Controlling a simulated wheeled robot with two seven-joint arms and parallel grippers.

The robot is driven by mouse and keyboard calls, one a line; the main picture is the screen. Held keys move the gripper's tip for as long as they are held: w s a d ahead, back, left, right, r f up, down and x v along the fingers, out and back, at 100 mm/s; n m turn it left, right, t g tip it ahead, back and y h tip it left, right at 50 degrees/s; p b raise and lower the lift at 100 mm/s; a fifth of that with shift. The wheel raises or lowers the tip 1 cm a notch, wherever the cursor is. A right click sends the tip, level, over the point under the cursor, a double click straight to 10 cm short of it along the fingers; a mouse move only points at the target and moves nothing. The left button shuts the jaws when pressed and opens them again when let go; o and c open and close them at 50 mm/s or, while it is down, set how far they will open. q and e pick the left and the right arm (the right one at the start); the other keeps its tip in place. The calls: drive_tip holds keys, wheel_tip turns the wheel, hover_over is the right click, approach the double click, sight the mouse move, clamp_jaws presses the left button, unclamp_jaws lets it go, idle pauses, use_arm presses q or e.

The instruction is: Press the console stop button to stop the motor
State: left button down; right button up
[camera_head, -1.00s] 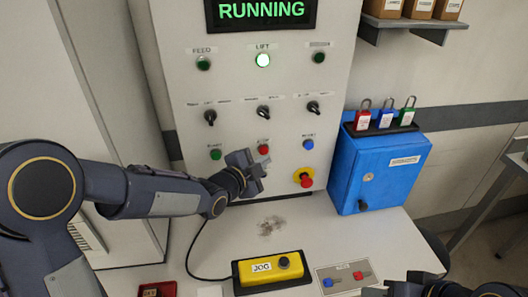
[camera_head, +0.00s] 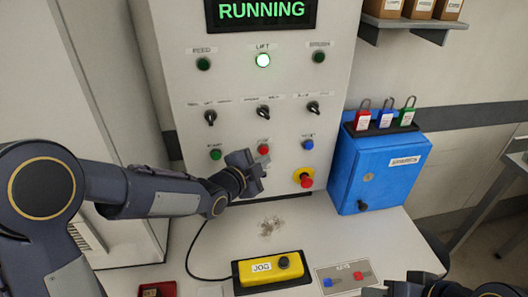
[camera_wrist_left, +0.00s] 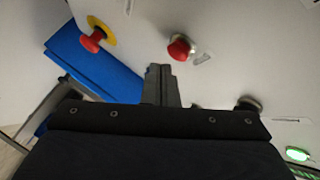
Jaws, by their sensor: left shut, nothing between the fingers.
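The console (camera_head: 235,125) has a row of a green, a red and a blue button. The red stop button (camera_head: 264,149) is in the middle; its label is too blurred to read surely. It also shows in the left wrist view (camera_wrist_left: 180,48). The display (camera_head: 262,11) reads RUNNING, and the LIFT lamp (camera_head: 263,60) glows green. My left gripper (camera_head: 259,168) is shut and empty, just below the red button. In the left wrist view its fingertips (camera_wrist_left: 160,70) appear beside the button, apart from it. My right gripper (camera_head: 460,289) is partly in view at the bottom right edge.
A red mushroom button on yellow (camera_head: 305,178) sits right of my left gripper. A blue box (camera_head: 385,165) with padlocks on top stands further right. A yellow JOG pendant (camera_head: 270,271) and a key plate (camera_head: 345,277) lie on the desk below.

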use_arm(q)
drive_tip(key=shift+w, duration=0.1)
idle(0.3)
drive_tip(key=shift+w+a+b, duration=0.1)
drive_tip(key=shift+w+b, duration=0.2)
drive_tip(key=shift+b, duration=0.05)
drive_tip(key=shift+w+a, duration=0.1)
drive_tip(key=shift+w, duration=0.35)
idle(0.8)
drive_tip(key=shift+s+d+b, duration=0.2)
drive_tip(key=shift+s+b, duration=0.65)
drive_tip(key=shift+b, duration=0.1)
